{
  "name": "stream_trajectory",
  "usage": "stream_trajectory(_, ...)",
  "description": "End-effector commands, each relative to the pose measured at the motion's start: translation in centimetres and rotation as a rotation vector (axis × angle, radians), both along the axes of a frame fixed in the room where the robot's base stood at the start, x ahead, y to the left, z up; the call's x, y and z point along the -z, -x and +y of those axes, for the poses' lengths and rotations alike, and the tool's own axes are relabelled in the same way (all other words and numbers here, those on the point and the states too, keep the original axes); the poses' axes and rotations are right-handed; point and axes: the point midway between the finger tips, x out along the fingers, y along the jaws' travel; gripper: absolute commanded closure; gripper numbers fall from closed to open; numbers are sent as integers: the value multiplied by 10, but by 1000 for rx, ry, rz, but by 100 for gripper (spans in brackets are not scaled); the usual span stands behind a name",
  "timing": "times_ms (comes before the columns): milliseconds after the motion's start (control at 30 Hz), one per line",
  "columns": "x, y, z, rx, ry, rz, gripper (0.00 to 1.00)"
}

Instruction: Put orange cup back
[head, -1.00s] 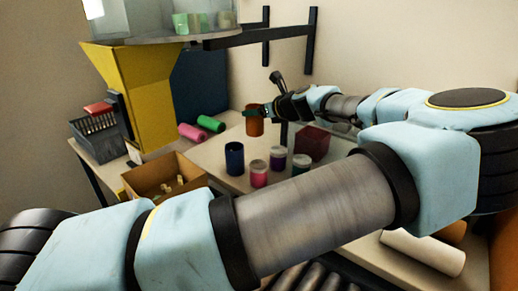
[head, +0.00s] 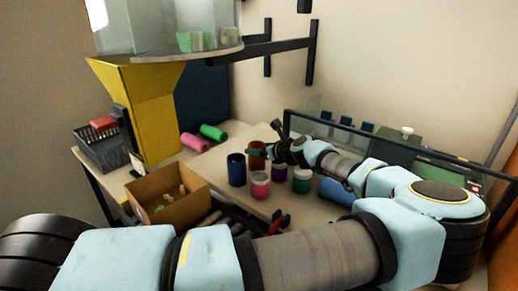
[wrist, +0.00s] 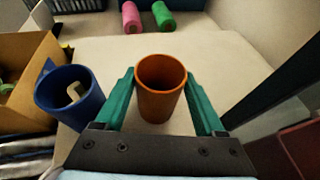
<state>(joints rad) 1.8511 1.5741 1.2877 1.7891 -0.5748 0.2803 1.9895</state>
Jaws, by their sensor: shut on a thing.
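The orange cup (head: 256,160) is upright between the jaws of my gripper (head: 268,152) in the head view, just behind the other cups. In the wrist view the orange cup (wrist: 161,100) sits between the two green fingers of my gripper (wrist: 160,82), which are shut on its sides. I look into its open, empty-looking top. I cannot tell whether its base touches the pale tabletop (wrist: 105,55).
A dark blue cup (head: 236,172), holding something pale in the wrist view, stands close left. Pink (head: 260,186), purple (head: 279,172) and green (head: 302,181) lidded jars stand nearby. A cardboard box (head: 150,208) is front left. Pink and green rolls (head: 213,132) lie behind. A glass panel (head: 305,118) stands right.

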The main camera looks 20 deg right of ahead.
Motion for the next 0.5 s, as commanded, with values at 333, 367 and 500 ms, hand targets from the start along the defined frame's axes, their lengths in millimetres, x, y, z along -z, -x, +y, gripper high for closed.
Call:
stream_trajectory(333,2,0,0,0,0,0,0)
stream_trajectory(367,2,0,0,0,0,0,0)
stream_trajectory(500,1,0,0,0,0,0,0)
